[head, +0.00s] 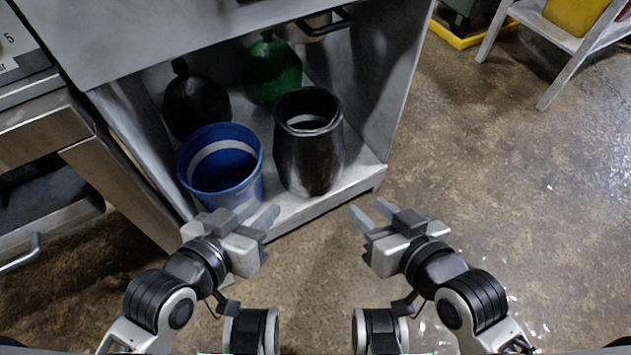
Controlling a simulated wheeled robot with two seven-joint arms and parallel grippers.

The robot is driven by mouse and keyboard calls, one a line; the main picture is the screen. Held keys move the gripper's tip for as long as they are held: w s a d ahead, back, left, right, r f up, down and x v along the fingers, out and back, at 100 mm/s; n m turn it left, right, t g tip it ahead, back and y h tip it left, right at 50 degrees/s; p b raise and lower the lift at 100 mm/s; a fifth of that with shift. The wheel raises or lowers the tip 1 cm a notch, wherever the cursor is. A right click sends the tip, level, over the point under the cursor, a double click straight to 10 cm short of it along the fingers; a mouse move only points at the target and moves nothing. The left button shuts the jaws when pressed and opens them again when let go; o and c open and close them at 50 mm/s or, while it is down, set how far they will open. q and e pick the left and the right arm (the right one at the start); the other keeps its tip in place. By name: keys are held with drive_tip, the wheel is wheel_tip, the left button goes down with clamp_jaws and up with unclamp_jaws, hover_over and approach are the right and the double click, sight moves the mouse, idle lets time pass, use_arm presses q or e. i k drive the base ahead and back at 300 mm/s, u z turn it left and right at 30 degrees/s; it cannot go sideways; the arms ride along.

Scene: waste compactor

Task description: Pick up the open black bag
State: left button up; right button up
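The open black bag (309,156) stands upright on the shelf floor inside the cabinet, near its right wall, with its round mouth facing up. A tied dark bag (195,104) with a knotted top sits behind the blue bin at the left. My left gripper (257,217) is open and empty in front of the cabinet, below the blue bin. My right gripper (369,213) is open and empty, below and to the right of the open black bag. Neither gripper touches the bag.
A blue bin (236,187) stands left of the open black bag. A green tied bag (273,72) sits behind. The cabinet's right wall (393,75) and front shelf edge (330,207) bound the space. A metal drawer unit is at left. Floor (510,190) to the right is clear.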

sight(309, 149)
drive_tip(key=u, duration=0.85)
drive_tip(key=k, duration=0.2)
drive_tip(key=z, duration=1.7)
drive_tip(key=i, duration=0.7)
drive_tip(key=u, duration=0.9)
